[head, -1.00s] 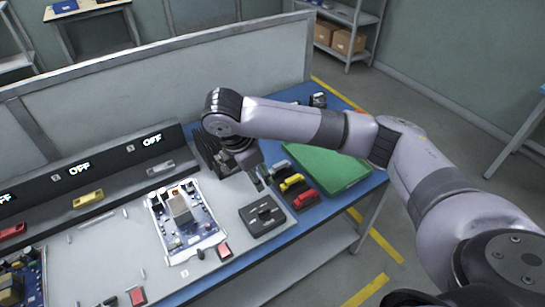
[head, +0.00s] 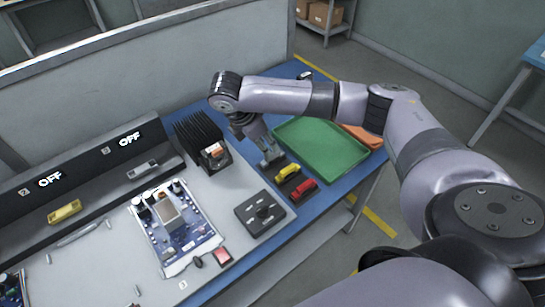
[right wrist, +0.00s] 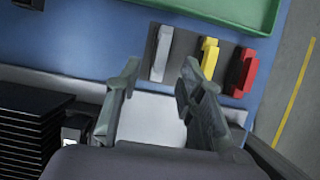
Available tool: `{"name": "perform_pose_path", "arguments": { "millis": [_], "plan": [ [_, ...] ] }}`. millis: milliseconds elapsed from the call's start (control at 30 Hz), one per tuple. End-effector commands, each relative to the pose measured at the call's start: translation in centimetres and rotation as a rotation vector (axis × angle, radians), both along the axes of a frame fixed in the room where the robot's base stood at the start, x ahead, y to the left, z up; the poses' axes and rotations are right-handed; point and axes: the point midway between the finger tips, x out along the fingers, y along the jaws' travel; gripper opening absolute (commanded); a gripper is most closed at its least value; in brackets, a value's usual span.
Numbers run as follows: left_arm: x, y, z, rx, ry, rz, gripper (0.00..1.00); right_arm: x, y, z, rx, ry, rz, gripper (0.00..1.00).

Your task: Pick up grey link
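The grey link (right wrist: 162,53) lies on a dark pad (right wrist: 182,70) at the left of a row with a yellow link (right wrist: 209,56) and a red link (right wrist: 243,73). My right gripper (right wrist: 160,76) is open and empty, its two fingers on either side of the grey link's near end in the picture; contact cannot be told. In the head view my right gripper (head: 269,157) hangs over the grey link's place and largely hides it. The yellow link (head: 287,172) and red link (head: 303,189) show beside it. My left gripper is not in view.
A green tray (head: 322,148) lies just behind the links. A black finned block (head: 200,143) stands left of the gripper. A black box (head: 263,213) and a circuit board (head: 175,226) lie nearer. Another grey piece (head: 143,169) sits in the sloped panel.

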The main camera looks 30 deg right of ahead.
Motion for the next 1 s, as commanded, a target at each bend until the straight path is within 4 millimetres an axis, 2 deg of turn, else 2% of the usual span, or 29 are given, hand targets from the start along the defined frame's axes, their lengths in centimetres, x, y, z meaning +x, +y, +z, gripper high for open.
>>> {"name": "perform_pose_path", "arguments": {
  "millis": [67,167,500,767,1000],
  "plan": [
    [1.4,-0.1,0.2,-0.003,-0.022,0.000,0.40,0.0,-0.2,-0.5,0.000,0.000,0.000,0.35],
    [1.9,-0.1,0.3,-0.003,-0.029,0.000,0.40,-0.1,-0.5,-1.0,-0.001,0.001,0.001,0.35],
    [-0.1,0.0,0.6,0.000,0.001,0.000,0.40,-0.2,-2.3,-5.1,-0.001,0.000,0.001,0.35],
    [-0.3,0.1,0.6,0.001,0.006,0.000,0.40,-0.2,-2.4,-5.4,0.000,0.000,0.002,0.35],
    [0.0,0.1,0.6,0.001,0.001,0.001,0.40,-0.2,-2.4,-5.4,0.000,0.000,0.002,0.21]
  ]
}}
